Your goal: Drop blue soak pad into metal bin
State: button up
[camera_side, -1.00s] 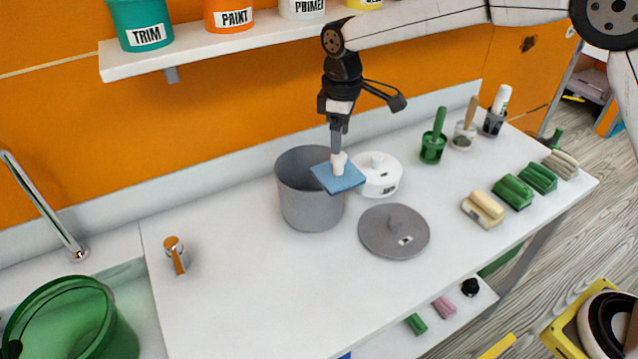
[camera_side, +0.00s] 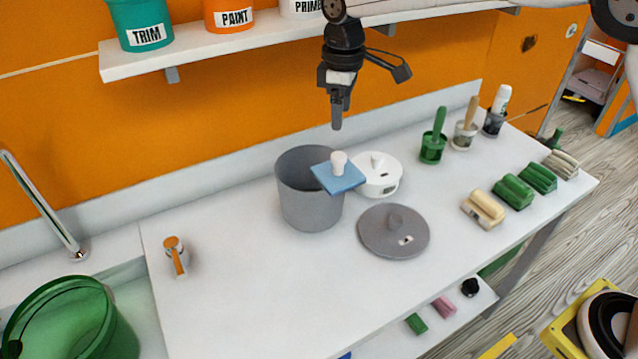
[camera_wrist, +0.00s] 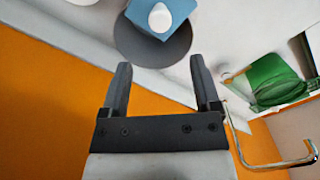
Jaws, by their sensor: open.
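The blue soak pad (camera_side: 335,179) is a flat blue square with a white knob on top. In the side view it overlaps the right part of the grey metal bin's (camera_side: 308,208) rim and opening, beside a white round lidded container. I cannot tell exactly what bears it. The wrist view shows the pad (camera_wrist: 178,14) over the dark round bin (camera_wrist: 146,48). My gripper (camera_side: 337,124) is above the knob, apart from it. Its two fingers (camera_wrist: 158,62) are spread and empty in the wrist view. The bin's inside is partly hidden by the pad.
The white container (camera_side: 379,183) stands right of the bin. A grey lid (camera_side: 393,238) lies in front. Tool cups (camera_side: 433,150) stand at the back right, and green blocks (camera_side: 513,192) lie right. A shelf (camera_side: 220,48) with paint pots runs above.

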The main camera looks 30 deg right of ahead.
jog(key=shift+s+d, duration=0.1)
jog(key=shift+s+d+f, duration=0.1)
jog(key=shift+d+f, duration=0.1)
jog(key=shift+d, duration=0.05)
jog(key=s+d+f+m+t, duration=0.1)
jog(key=s+d+f+m, duration=0.2)
jog(key=s, duration=0.4)
jog(key=s+d+f+m, duration=0.3)
jog(key=s+d, duration=0.3)
jog(key=s, duration=0.2)
jog(key=s+d+f+m+t, duration=0.1)
jog(key=s+d+f+m, duration=0.2)
jog(key=s+d+f, duration=0.2)
jog(key=shift+s+d+f+t, duration=0.2)
jog(key=shift+s+t, duration=0.1)
jog(key=shift+s, duration=0.95)
jog(key=shift+w, duration=0.15)
